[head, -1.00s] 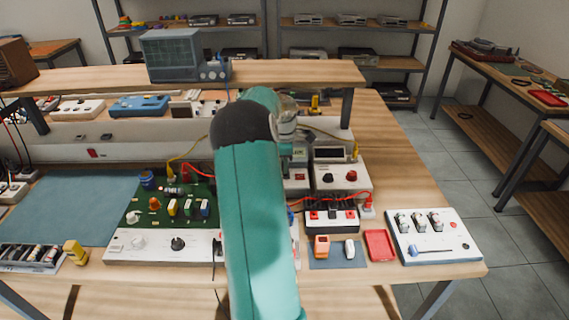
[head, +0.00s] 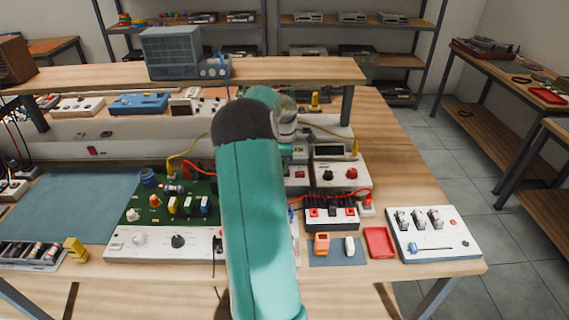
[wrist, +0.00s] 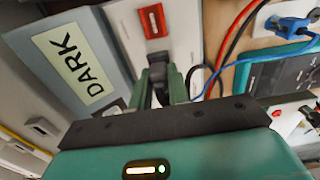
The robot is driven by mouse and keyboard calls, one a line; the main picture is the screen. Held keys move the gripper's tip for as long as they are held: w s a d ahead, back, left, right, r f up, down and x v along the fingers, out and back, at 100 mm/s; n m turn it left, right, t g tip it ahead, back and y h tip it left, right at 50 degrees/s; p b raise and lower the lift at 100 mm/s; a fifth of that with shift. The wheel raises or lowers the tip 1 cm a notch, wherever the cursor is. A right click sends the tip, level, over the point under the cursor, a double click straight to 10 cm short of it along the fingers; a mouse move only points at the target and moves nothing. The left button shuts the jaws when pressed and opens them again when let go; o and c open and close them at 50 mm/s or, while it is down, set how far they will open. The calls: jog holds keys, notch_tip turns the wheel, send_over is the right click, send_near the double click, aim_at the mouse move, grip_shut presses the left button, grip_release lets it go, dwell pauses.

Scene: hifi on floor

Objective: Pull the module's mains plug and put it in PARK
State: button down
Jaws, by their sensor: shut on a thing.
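In the wrist view my gripper (wrist: 162,92) is shut on a dark, narrow thing (wrist: 158,72), which I take to be the mains plug; the fingers hide most of it. Beyond the fingers is a pale panel (wrist: 124,20) with a red rocker switch (wrist: 153,20). In the head view my own teal arm covers the gripper and the plug. I cannot tell whether the plug sits in a socket.
Red and black cables (wrist: 227,42) and a blue connector (wrist: 290,24) with its blue cable lie right of the fingers. On the bench (head: 410,180) stand a green circuit board (head: 148,212), a red-socket strip (head: 332,218), a red tray (head: 379,242) and a white switch panel (head: 432,234).

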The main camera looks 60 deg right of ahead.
dwell(0.3)
jog(key=c, duration=1.3)
grip_release()
jog(key=shift+o, duration=0.2)
jog(key=shift+r, duration=0.1)
notch_tip(320, 180, up, 19)
